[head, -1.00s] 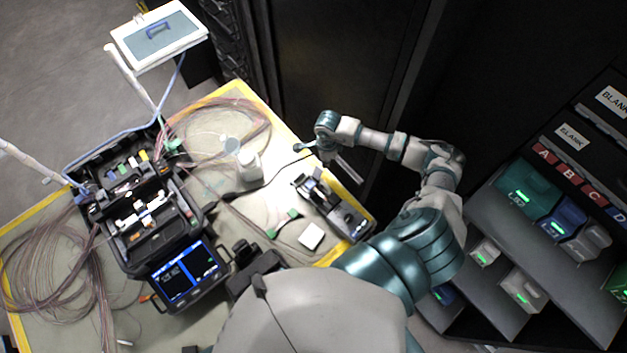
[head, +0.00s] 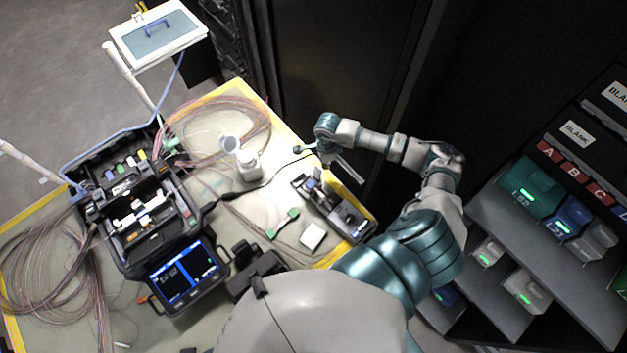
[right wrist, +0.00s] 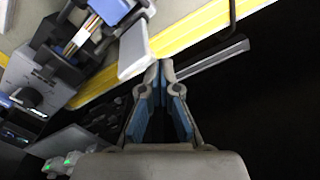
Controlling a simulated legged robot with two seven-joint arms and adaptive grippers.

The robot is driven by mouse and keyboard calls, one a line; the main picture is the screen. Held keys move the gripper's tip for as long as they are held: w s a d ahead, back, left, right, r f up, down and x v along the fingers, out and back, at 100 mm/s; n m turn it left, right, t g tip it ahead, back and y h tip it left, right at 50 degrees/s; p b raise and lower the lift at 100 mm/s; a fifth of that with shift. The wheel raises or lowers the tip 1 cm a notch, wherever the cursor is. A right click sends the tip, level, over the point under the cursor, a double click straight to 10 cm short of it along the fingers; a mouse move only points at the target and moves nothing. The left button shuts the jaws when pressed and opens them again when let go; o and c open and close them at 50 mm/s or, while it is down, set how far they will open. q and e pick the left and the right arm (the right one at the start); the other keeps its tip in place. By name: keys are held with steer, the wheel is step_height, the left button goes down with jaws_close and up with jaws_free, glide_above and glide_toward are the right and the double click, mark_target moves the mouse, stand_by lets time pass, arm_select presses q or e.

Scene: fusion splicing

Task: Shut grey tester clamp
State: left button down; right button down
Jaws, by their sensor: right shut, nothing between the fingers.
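The tester (head: 345,215) is a dark and grey device near the table's right edge. It also shows at the left of the right wrist view (right wrist: 35,80). Its clamp area has blue parts (right wrist: 112,10) and a multicoloured ribbon of fibres (right wrist: 85,35). A light grey flap (right wrist: 137,50) stands out from it, tilted open. My right gripper (head: 327,157) is at the table edge, just beyond the tester in the head view. Its fingers (right wrist: 161,72) are shut and empty, close to the flap; I cannot tell whether they touch. My left gripper is not in view.
An open splicer case (head: 150,215) with a lit screen (head: 185,272) stands on the left. A grey bar (right wrist: 210,58) extends past the gripper.

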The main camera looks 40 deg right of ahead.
mark_target(315, 181)
steer(key=shift+s+a, duration=0.25)
steer(key=shift+a, duration=1.05)
steer(key=shift+s+a, duration=0.25)
steer(key=shift+a, duration=1)
steer(key=shift+r+p, duration=0.15)
steer(key=shift+p, duration=0.15)
steer(key=shift+w+d+r+p, duration=0.1)
steer(key=shift+d+r+p, duration=0.1)
steer(key=shift+r+p, duration=0.7)
steer(key=shift+s+d+r+p, duration=0.15)
steer(key=shift+r+p, duration=0.25)
steer(key=shift+r, duration=1)
steer(key=shift+w+d+r+p, duration=0.2)
steer(key=shift+r+p, duration=0.45)
steer(key=shift+r, duration=0.5)
steer(key=shift+f, duration=0.15)
